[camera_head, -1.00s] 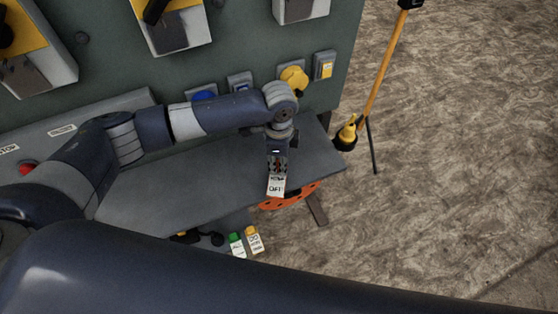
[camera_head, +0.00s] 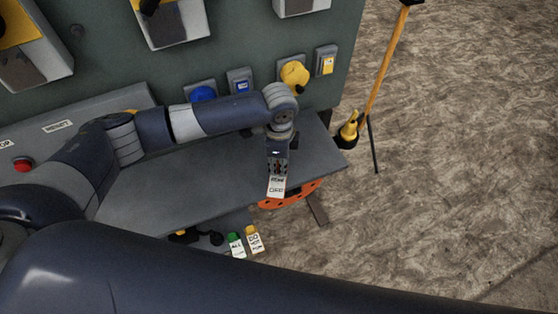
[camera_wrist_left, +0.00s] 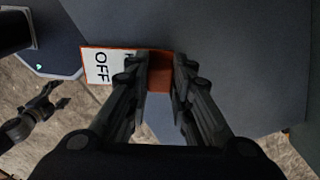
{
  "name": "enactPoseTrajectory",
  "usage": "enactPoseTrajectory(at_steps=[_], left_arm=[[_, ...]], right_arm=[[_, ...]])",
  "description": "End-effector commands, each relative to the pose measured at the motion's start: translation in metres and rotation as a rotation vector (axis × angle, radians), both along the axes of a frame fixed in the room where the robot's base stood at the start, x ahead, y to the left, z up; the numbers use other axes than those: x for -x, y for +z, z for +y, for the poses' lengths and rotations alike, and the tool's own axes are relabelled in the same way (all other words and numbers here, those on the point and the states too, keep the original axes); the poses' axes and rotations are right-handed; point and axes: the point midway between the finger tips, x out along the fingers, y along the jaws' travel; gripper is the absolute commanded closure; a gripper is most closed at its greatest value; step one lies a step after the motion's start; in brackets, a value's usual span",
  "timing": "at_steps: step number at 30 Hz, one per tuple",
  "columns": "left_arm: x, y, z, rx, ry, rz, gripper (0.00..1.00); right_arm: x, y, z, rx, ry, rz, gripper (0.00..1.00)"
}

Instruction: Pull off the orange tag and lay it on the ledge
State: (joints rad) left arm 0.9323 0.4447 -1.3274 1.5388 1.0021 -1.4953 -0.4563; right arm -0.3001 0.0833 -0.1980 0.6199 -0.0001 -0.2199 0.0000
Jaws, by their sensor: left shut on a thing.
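The orange tag (camera_head: 276,186) has a white face with "OFF" lettering. In the left wrist view its white face and orange border (camera_wrist_left: 100,66) stick out to the left of the fingers. My left gripper (camera_head: 277,170) points down over the front right part of the grey ledge (camera_head: 190,190). It is shut on the tag's orange end, which shows between the fingers in the wrist view (camera_wrist_left: 158,70). I cannot tell whether the tag touches the ledge (camera_wrist_left: 240,60).
An orange perforated part (camera_head: 292,196) shows at the ledge's front edge. Green (camera_head: 236,244) and yellow (camera_head: 253,238) labelled items are below it. A yellow pole (camera_head: 384,65) stands right. The ledge's left part is clear.

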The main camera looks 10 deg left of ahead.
Motion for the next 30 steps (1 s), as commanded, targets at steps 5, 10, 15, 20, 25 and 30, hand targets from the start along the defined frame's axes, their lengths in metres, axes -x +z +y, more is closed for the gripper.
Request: enactPoseTrajectory(at_steps=[5, 10, 15, 20, 25, 30], left_arm=[[0.000, -0.004, 0.000, 0.000, 0.000, 0.000, 1.00], [0.000, -0.004, 0.000, 0.000, 0.000, 0.000, 0.56], [0.000, -0.004, 0.000, 0.000, 0.000, 0.000, 0.56], [0.000, -0.002, 0.000, 0.000, 0.000, -0.001, 0.56], [-0.001, 0.016, 0.000, 0.002, -0.002, -0.003, 0.56], [-0.001, 0.053, 0.000, 0.002, -0.001, -0.004, 0.56]], right_arm=[[0.000, -0.001, 0.000, -0.001, 0.000, 0.000, 0.33], [0.000, -0.001, 0.002, -0.002, 0.000, -0.001, 0.33], [0.000, -0.001, 0.005, -0.006, 0.000, 0.000, 0.33], [0.000, -0.001, 0.005, -0.006, 0.003, 0.000, 0.33], [0.000, -0.001, 0.004, -0.005, 0.001, 0.000, 0.33], [0.000, -0.001, 0.003, -0.004, 0.001, 0.000, 0.33]])
